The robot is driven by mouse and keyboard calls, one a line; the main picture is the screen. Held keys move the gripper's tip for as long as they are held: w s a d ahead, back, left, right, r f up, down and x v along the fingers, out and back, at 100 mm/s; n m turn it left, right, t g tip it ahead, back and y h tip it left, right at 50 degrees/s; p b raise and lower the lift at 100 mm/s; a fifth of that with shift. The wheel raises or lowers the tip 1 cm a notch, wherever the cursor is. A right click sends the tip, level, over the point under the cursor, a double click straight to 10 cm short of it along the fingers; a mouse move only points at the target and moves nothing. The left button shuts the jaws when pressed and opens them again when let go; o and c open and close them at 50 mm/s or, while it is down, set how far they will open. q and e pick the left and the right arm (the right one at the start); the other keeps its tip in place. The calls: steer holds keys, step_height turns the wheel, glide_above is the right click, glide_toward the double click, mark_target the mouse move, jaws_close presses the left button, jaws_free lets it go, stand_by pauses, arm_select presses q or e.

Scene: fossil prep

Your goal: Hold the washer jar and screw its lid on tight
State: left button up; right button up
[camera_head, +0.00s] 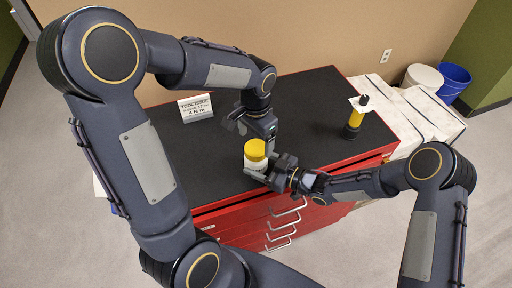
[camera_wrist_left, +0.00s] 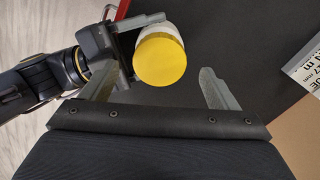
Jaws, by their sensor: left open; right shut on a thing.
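The washer jar (camera_head: 251,163) is a white jar standing on the black top of the red cabinet, near its front edge. Its yellow lid (camera_head: 255,149) sits on top; whether it is tight cannot be told. My right gripper (camera_head: 264,172) is shut on the jar's body from the right. My left gripper (camera_head: 262,138) is just above and behind the jar. In the left wrist view the lid (camera_wrist_left: 160,60) shows ahead of the open left fingers (camera_wrist_left: 157,85), nearer the left one, with a gap at the right finger. The jar's white side (camera_wrist_left: 155,22) shows behind the lid.
A white sign card (camera_head: 196,108) stands at the back left of the cabinet top (camera_head: 300,100). A yellow and black bottle-like object (camera_head: 355,118) stands at the right. White boxes (camera_head: 405,115) and two buckets (camera_head: 453,80) are beyond. The middle of the top is clear.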

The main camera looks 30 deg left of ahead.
mark_target(255, 148)
arm_select(q)
steer(key=shift+f, duration=1.75)
steer(key=shift+c, duration=0.3)
